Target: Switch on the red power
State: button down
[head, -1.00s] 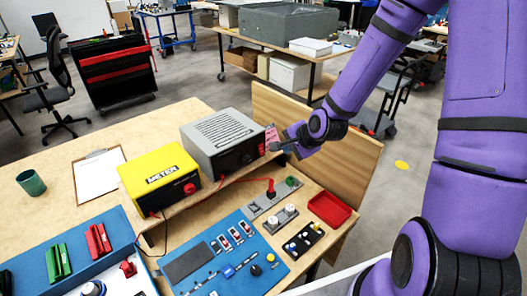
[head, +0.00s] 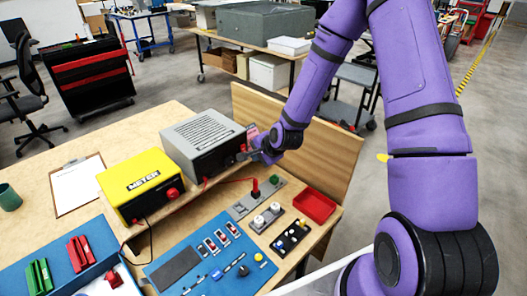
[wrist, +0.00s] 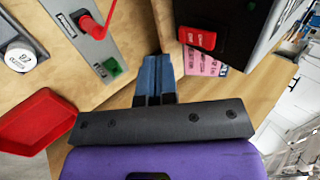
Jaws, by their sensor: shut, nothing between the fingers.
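The grey box (head: 205,132) with a vented top and dark front stands at the back of the bench. In the wrist view, a red switch (wrist: 198,38) sits on its dark front (wrist: 222,22). My gripper (wrist: 157,62) is shut and empty, with its blue fingertips to the left of the switch and a little nearer the wrist; they look apart from it. In the head view my gripper (head: 246,156) is at the front right corner of the grey box, and the switch is mostly hidden or too small to make out.
The yellow meter (head: 142,184) stands left of the grey box. A red plug and lead (head: 255,187), a green button (wrist: 112,67), a red tray (head: 314,206) and a blue panel (head: 225,280) lie in front. A wooden board (head: 322,150) stands behind my gripper.

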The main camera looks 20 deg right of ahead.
aim_at(244, 151)
jog(key=shift+w+a+f, duration=0.25)
jog(key=shift+w, duration=0.4)
jog(key=shift+w+a+f, duration=0.25)
jog(key=shift+w+a, duration=0.05)
jog(key=shift+w, duration=0.4)
jog(key=shift+w+a+f, duration=0.25)
jog(key=shift+w, duration=0.4)
jog(key=shift+w+a+f+t, duration=0.1)
jog(key=shift+w+t, duration=0.05)
jog(key=shift+t, duration=0.25)
jog(key=shift+r, duration=0.85)
